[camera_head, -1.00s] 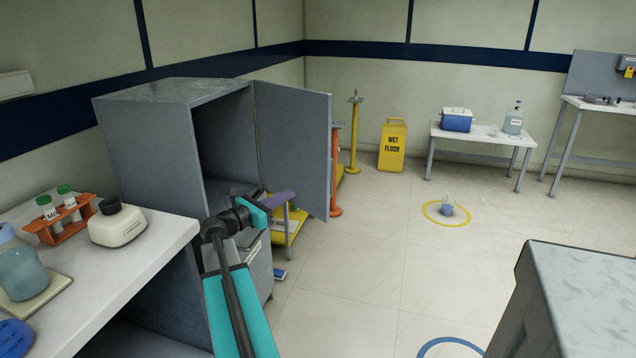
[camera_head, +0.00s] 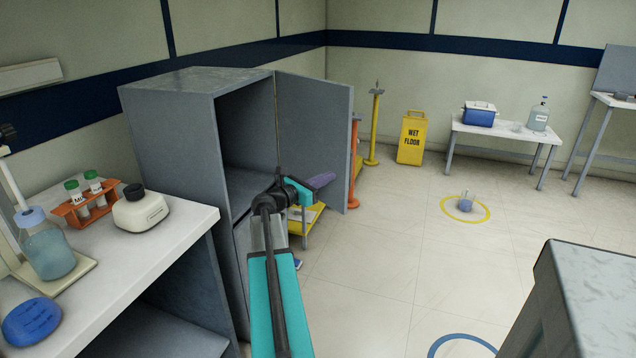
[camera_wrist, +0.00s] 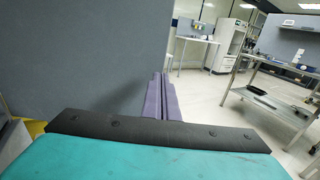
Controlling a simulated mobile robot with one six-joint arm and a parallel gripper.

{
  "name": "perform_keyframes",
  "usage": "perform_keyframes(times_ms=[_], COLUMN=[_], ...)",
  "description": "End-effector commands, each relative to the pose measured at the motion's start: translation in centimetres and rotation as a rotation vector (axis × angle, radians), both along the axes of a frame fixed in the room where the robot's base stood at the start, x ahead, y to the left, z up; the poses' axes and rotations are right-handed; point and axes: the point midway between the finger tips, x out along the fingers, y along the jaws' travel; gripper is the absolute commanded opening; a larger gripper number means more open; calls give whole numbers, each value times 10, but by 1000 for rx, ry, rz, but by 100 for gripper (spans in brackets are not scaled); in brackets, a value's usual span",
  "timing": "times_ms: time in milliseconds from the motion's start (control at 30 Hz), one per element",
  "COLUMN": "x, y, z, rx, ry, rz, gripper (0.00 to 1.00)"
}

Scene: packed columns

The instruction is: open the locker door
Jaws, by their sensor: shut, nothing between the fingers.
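The grey locker (camera_head: 165,115) stands against the left wall, and its upper compartment (camera_head: 245,140) is open and looks empty. Its upper door (camera_head: 315,125) is swung out to the right on its hinge, wide of the opening. My gripper (camera_head: 325,179) is in front of the door's inner face, near its lower part, with its purple fingers closed together. In the wrist view the gripper fingers (camera_wrist: 160,98) are shut and empty, and the grey door (camera_wrist: 80,55) fills the left side beside them. I cannot tell whether the fingers touch the door. The lower locker front is partly hidden by my arm.
A white bench (camera_head: 165,235) with a bottle, a tube rack and a small device is at the left. A grey-topped counter (camera_head: 590,290) stands at the lower right. An orange post (camera_head: 354,165) and yellow post stand behind the door. The middle floor is mostly clear.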

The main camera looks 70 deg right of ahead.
Motion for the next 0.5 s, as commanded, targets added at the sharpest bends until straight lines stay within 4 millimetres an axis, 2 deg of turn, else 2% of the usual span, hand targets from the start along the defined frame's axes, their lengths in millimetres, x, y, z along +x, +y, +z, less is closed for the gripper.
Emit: perform_keyframes(times_ms=[200,500], x=[-13,-20], y=[-29,-44], z=[1,0], rx=[0,0], ry=[1,1], rz=[-3,-2], gripper=[0,0])
